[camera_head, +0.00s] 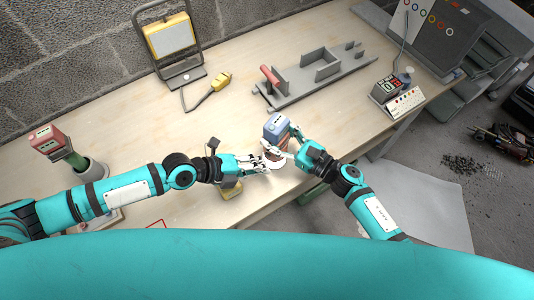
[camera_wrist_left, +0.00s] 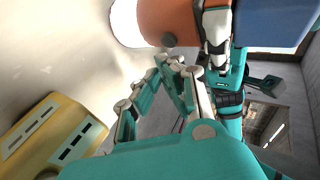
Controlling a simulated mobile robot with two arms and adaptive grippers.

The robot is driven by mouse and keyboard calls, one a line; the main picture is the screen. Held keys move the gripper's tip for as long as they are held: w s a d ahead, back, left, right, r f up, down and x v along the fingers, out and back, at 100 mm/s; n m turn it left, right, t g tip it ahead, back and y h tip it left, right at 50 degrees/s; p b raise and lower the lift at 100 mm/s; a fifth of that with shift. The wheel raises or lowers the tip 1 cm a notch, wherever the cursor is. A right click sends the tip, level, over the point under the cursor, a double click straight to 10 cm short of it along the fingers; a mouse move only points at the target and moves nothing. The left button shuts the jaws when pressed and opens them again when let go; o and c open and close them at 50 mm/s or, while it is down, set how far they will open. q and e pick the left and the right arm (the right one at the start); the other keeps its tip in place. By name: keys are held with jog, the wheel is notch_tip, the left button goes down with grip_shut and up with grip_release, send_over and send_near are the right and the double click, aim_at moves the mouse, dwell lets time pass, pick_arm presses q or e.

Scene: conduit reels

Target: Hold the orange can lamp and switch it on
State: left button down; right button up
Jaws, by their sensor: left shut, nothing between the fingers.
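The orange can lamp (camera_wrist_left: 185,18) shows at the top of the left wrist view, with a blue part (camera_wrist_left: 270,22) at one end, a bright white other end and a small dark knob on its side. In the head view its blue part (camera_head: 276,125) points up, and a white glow lies on the table below it. My right gripper (camera_head: 287,144) is shut around the lamp; its pale fingers cross it in the left wrist view. My left gripper (camera_head: 270,161) is shut and empty close beside the lamp's lower end; its fingertips (camera_wrist_left: 172,65) are just below the knob.
A yellow block (camera_wrist_left: 50,140) lies near my left gripper. A work light (camera_head: 170,37), a yellow plug (camera_head: 221,80), a grey fixture (camera_head: 315,75) and a switch box (camera_head: 387,88) stand farther back. A red-topped tool (camera_head: 50,140) is at left.

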pick_arm(q)
jog(key=shift+s+a, duration=0.7)
jog(key=shift+s, duration=0.35)
jog(key=shift+s+a, duration=0.65)
jog(key=shift+s, duration=0.35)
pick_arm(e)
jog(key=o, duration=1.5)
jog(key=v, duration=1.2)
